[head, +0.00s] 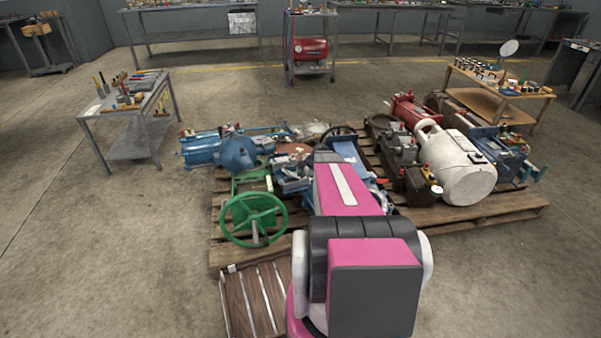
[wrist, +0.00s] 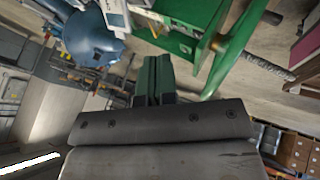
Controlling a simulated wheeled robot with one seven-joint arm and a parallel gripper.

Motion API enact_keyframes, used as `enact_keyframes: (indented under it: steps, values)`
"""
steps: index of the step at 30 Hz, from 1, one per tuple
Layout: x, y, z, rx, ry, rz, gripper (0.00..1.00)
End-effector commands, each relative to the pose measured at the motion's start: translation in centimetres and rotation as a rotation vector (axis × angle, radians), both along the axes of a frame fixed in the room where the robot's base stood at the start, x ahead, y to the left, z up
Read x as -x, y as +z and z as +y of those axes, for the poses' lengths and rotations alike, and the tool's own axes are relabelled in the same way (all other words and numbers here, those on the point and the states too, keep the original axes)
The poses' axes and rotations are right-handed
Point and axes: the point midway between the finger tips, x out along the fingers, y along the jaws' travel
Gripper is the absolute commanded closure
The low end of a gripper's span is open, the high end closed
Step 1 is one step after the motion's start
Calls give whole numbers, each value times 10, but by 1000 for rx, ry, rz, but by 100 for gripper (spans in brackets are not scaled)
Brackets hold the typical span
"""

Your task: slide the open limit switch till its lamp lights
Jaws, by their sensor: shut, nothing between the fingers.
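A green valve with a handwheel (head: 253,218) lies at the front left of the loaded pallet. Its green body (wrist: 190,28) is close in the wrist view, at the top, with the wheel rim to the right. A small white part (wrist: 117,13) sits beside that body at the top edge; I cannot tell whether it is the limit switch. No lamp can be made out, lit or unlit. My gripper (wrist: 154,65) is shut and empty, its fingertips just short of the green body in the picture; I cannot tell if they touch. The arm hides my gripper in the head view.
The pallet (head: 450,214) is crowded with machine parts, including a blue motor-like part (head: 236,152) and a white tank (head: 460,168). A tool table (head: 136,98) stands at the left and a wooden cart (head: 502,93) at the right. Floor is free on both sides.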

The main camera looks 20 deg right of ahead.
Motion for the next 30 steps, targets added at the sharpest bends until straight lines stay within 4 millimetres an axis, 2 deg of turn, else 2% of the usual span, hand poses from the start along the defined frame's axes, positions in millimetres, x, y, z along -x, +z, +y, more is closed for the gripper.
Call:
enact_keyframes:
  steps: [13,15,20,30]
  values:
    - [-39,-68,29,0,0,3,100]
    - [-55,-66,27,0,0,1,100]
    - [-72,-67,27,0,0,1,100]
    - [-75,-66,27,0,0,1,100]
